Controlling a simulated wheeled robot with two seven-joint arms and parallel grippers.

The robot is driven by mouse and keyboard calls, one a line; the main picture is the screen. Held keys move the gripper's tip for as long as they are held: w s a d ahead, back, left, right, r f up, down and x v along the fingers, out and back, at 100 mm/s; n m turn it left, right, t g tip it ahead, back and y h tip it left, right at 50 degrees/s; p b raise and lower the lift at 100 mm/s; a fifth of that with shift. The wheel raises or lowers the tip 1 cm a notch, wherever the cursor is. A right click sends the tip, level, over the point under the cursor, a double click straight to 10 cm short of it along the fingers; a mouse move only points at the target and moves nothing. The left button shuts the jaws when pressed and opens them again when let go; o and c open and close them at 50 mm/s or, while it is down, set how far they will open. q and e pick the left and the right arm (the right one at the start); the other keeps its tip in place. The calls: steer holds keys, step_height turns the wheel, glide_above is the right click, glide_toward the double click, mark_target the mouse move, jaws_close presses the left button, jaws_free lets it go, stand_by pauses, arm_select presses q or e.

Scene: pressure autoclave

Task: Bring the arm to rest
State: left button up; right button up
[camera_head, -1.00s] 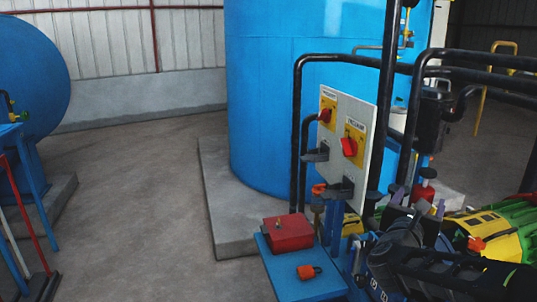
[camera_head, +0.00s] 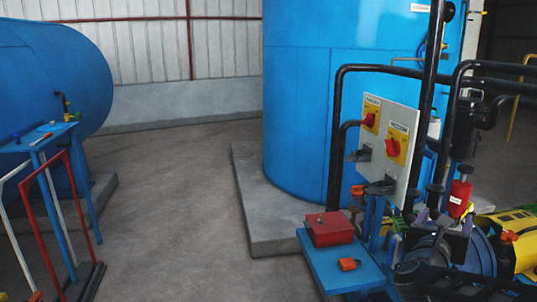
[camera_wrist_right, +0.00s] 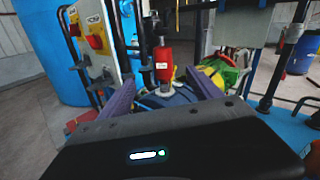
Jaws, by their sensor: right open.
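My right gripper (camera_head: 445,222) is at the lower right of the head view, with its dark arm at the bottom edge. Its two purple fingers stand apart. In the right wrist view the gripper (camera_wrist_right: 161,80) is open with nothing held between its fingers. A red cylinder with a white label (camera_head: 460,198) stands just beyond the fingers. It also shows in the wrist view (camera_wrist_right: 163,62), in line with the gap; I cannot tell how far away it is. My left gripper is not in view.
A panel with red switches (camera_head: 388,140) and black pipes (camera_head: 337,120) stand left of the gripper. A red box (camera_head: 330,229) and an orange padlock (camera_head: 349,264) lie on a blue shelf (camera_head: 318,250). A blue tank (camera_head: 310,110) stands behind. Open floor (camera_head: 170,200) lies left.

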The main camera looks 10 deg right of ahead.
steer(key=a+f+n+g+y+p, duration=0.1)
steer(key=a+f+n+y, duration=0.5)
steer(key=a+f+n, duration=0.65)
steer(key=a+f+n+g+y+p, duration=0.15)
steer(key=a+f+n+y, duration=0.55)
steer(key=f+n, duration=1)
steer(key=s+a+f+n+g+y+p, duration=0.3)
steer(key=s+a+f+n+g, duration=0.2)
steer(key=s+a+f+n, duration=0.55)
steer(key=s+a+f+g+p, duration=0.1)
steer(key=s+a+f+g, duration=0.1)
steer(key=s, duration=0.6)
steer(key=s+a+f+n+g+y+p, duration=0.1)
steer(key=s+a+f+g, duration=0.1)
steer(key=s+a+f, duration=0.3)
steer(key=s+a, duration=0.1)
steer(key=s, duration=0.3)
steer(key=shift+a+g, duration=0.15)
steer(key=shift+g, duration=0.2)
